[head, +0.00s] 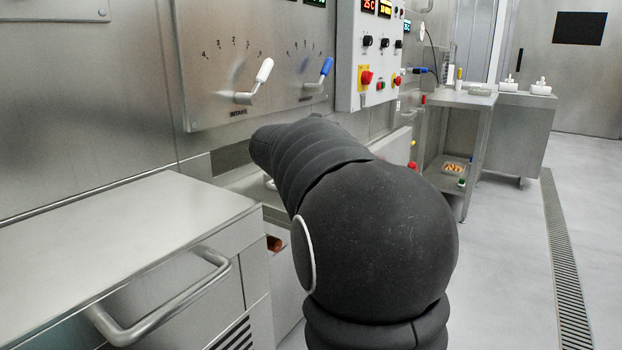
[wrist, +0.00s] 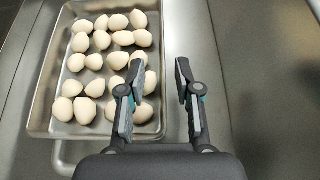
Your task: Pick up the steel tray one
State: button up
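In the wrist view, a steel tray (wrist: 41,103) lies on a grey metal surface at the left, filled with several pale, rounded, egg-like pieces (wrist: 103,60). My gripper (wrist: 158,80) is open, with its two fingers apart. The left finger overlaps the tray's right side in the picture; the right finger is over bare metal just right of the tray. Nothing is between the fingertips except the view of the tray's right rim area. I cannot tell whether a finger touches the tray. In the head view my dark arm hides the gripper, and the tray does not show.
In the head view, a steel counter (head: 120,235) with a bar handle (head: 165,308) stands at the left. A wall panel with white and blue levers (head: 254,82) and a control box (head: 376,60) are behind my arm. Open floor (head: 500,260) lies to the right.

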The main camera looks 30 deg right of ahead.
jog(key=x, duration=0.4)
jog(key=shift+s+d+f, duration=0.1)
jog(key=shift+d+f, duration=0.05)
jog(key=shift+d, duration=0.2)
grip_shut()
jog(key=shift+r, duration=0.2)
